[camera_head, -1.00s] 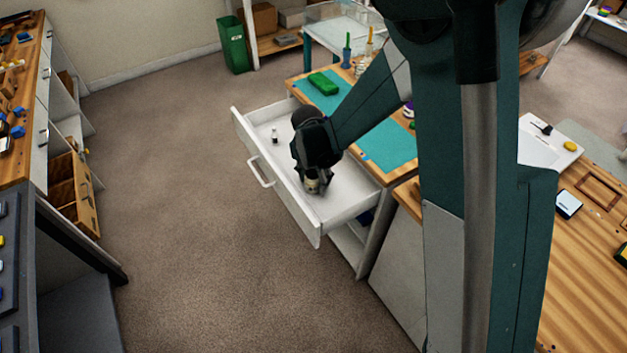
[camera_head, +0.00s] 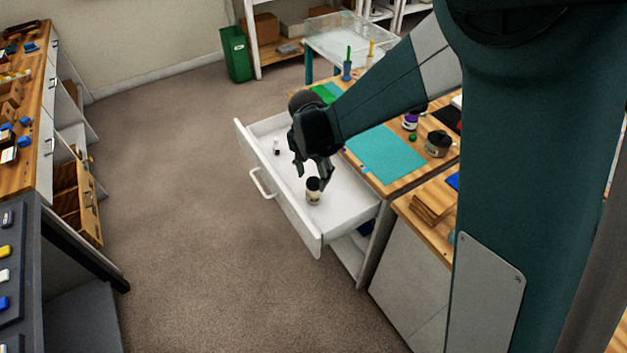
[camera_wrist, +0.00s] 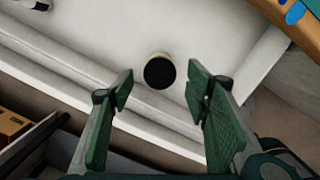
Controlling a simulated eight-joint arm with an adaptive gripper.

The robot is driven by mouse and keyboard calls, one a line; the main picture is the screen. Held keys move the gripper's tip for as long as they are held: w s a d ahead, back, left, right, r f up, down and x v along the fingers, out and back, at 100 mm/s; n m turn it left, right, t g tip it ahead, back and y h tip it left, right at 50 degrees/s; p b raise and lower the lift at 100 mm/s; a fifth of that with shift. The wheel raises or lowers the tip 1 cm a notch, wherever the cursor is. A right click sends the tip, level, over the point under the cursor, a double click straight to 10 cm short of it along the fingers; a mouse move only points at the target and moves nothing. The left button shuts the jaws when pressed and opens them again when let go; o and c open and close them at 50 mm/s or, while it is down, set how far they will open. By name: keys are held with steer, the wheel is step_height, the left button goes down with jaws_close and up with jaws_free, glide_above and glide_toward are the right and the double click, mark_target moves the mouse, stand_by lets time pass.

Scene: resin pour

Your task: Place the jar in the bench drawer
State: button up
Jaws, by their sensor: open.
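The jar (camera_head: 313,191) stands upright in the open bench drawer (camera_head: 345,208), towards the drawer's near end. It has a dark lid and a pale label. In the wrist view its round dark lid (camera_wrist: 159,72) shows from above, on the white drawer floor (camera_wrist: 105,40). My gripper (camera_head: 312,172) is just above the jar in the head view. Its fingers (camera_wrist: 160,90) are spread and empty, one on each side of the jar in the wrist view, and apart from it.
A small white bottle with a dark top (camera_head: 276,147) stands farther back in the drawer. The bench top (camera_head: 400,191) with a teal mat (camera_head: 388,157) lies to the right, carrying a dark-lidded jar (camera_head: 438,144) and other items. Open carpet (camera_head: 190,200) lies left of the drawer.

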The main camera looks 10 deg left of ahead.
steer(key=shift+s+r, duration=0.15)
steer(key=shift+r, duration=0.95)
steer(key=shift+d+r, duration=0.4)
steer(key=shift+r, duration=0.1)
steer(key=s+d+r+m+t+y, duration=0.1)
steer(key=s+d+r+m, duration=0.2)
steer(key=d+r+m, duration=0.6)
steer(key=s+d+r+m+t, duration=0.1)
steer(key=s+d+r+m, duration=0.2)
steer(key=d+r+m, duration=0.65)
steer(key=s+d+r+m+t, duration=0.2)
steer(key=s+d+m+t, duration=0.1)
steer(key=s+d+m, duration=1.1)
steer(key=s+d, duration=0.2)
steer(key=d, duration=0.3)
steer(key=shift+s+t+h, duration=0.2)
steer(key=shift+t+h, duration=0.1)
steer(key=shift+t, duration=0.1)
